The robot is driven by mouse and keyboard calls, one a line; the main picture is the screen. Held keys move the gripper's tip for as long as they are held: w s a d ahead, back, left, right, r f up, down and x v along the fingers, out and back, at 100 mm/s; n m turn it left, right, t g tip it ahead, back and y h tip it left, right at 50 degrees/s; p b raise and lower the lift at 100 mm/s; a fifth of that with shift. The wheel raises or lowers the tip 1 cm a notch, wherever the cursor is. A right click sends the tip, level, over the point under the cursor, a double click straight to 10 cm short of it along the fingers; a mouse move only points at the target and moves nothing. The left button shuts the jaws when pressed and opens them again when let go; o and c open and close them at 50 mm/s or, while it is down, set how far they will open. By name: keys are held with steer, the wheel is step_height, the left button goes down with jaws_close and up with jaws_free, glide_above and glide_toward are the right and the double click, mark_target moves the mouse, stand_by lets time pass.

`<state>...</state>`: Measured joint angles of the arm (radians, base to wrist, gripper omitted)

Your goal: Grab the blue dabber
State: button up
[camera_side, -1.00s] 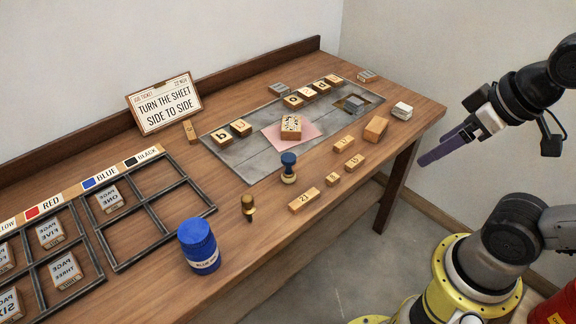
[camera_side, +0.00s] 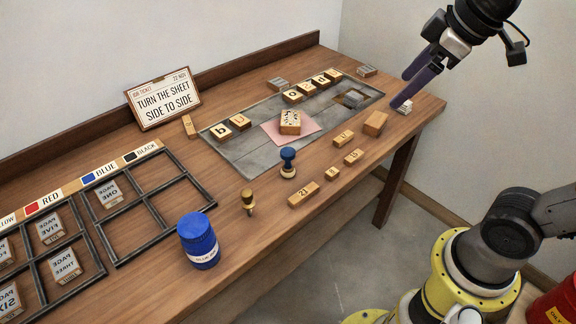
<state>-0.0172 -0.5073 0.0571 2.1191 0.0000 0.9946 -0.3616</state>
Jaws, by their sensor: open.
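The blue dabber (camera_side: 288,162) stands upright on the wooden table, with a blue round top and a light wooden base. It is at the front edge of the grey metal plate (camera_side: 235,160). My gripper (camera_side: 403,90) is open and empty over the right end of the table, to the right of and higher than the dabber. Its two purple fingers point down and to the left. One fingertip overlaps a small light block (camera_side: 405,107) in the picture; I cannot tell whether they touch.
A blue jar (camera_side: 198,242) and a brass-topped tool (camera_side: 248,201) stand left of the dabber. Several wooden blocks (camera_side: 303,194) lie to its right. A block on pink paper (camera_side: 290,122) sits behind it. A divided rack (camera_side: 150,212) fills the left side.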

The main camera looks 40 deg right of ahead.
steer(key=w+a+n+g, duration=0.1)
steer(key=w+n, duration=0.1)
steer(key=w, duration=0.9)
steer(key=n+g, duration=0.2)
steer(key=g, duration=0.2)
glide_above(288, 163)
steer(key=w, duration=0.2)
steer(key=f, duration=2.6)
steer(key=shift+s+d, duration=0.25)
steer(key=shift+d, duration=0.05)
steer(key=f, duration=0.3)
steer(key=s+f, duration=0.1)
steer(key=f, duration=0.1)
steer(key=shift+w+f, duration=0.1)
steer(key=shift+f, duration=0.45)
jaws_close()
